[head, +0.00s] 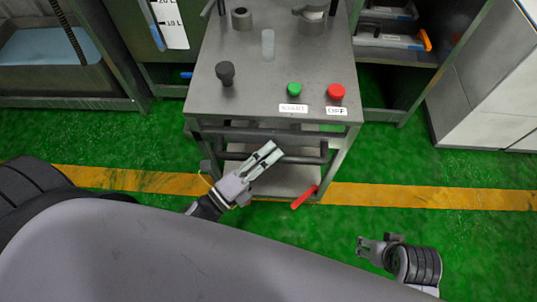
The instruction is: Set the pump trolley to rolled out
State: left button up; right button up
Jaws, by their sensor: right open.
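The pump trolley (297,68) is a grey metal cart in the upper middle of the head view. Its top faces me, and a dark horizontal handle bar (305,159) runs across its near side. My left gripper (270,156) reaches up to this bar, with its two pale fingers overlapping the bar in the picture. I cannot tell whether they grip it. A red lever (303,197) sticks out low at the trolley's near right. My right gripper (364,246) is open and empty, low at the right and apart from the trolley.
The top bears a black knob (226,73), a green button (294,89) and a red button (336,92). Metal frames flank the trolley, with a grey cabinet (487,90) at the right. The green floor (400,170) in front, crossed by a yellow stripe (430,195), is clear.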

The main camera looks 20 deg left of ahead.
pick_arm(q)
jog(key=shift+o, duration=0.5)
jog(key=shift+s+a, duration=0.1)
jog(key=shift+s, duration=0.05)
jog(key=v, duration=1.1)
jog(key=shift+s+a, duration=0.2)
jog(key=shift+s, duration=0.1)
